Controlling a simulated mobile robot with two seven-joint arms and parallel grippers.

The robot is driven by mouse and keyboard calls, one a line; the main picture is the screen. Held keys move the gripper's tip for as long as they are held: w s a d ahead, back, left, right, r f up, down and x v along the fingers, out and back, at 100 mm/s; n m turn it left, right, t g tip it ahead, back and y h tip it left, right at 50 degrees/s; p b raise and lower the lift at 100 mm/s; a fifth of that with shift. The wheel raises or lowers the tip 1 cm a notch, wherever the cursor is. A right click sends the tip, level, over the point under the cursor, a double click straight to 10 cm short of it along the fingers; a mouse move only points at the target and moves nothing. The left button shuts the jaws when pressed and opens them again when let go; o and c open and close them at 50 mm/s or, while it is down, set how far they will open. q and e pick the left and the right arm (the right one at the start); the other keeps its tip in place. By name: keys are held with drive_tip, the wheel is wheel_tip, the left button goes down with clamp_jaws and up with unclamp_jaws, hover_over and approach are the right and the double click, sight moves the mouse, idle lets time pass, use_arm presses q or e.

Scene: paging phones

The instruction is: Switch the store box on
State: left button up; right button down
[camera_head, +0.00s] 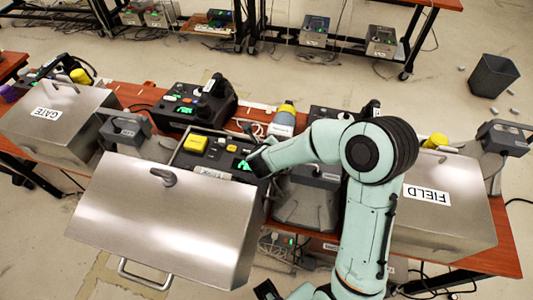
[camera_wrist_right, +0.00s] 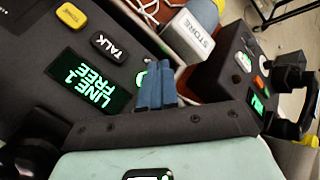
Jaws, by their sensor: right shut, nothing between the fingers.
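A grey block labelled STORE (camera_wrist_right: 190,35) lies beyond the console in the right wrist view. A console (camera_head: 215,147) sits behind a raised steel lid (camera_head: 165,220) in the head view; the lid's small label is not legible. The console has a yellow button (camera_head: 195,144), a TALK button (camera_wrist_right: 109,46) and a lit display (camera_wrist_right: 90,80) reading LINE 1 FREE. My right gripper (camera_wrist_right: 155,85) is shut and empty over the console, near the display. It hides part of the console; contact cannot be told.
Steel covers labelled GATE (camera_head: 55,115) and FIELD (camera_head: 440,205) stand left and right on the red table. A second console (camera_head: 190,105) and a yellow-topped grey object (camera_head: 283,120) stand behind. A dark bin (camera_head: 492,75) is on the floor. Cables run across the table.

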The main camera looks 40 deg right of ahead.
drive_tip(key=shift+r+p, duration=0.85)
drive_tip(key=shift+r, duration=0.65)
use_arm(q)
drive_tip(key=shift+w+r, duration=0.3)
drive_tip(key=shift+r, duration=0.3)
drive_tip(key=shift+w+r, duration=0.3)
drive_tip(key=shift+r, duration=0.3)
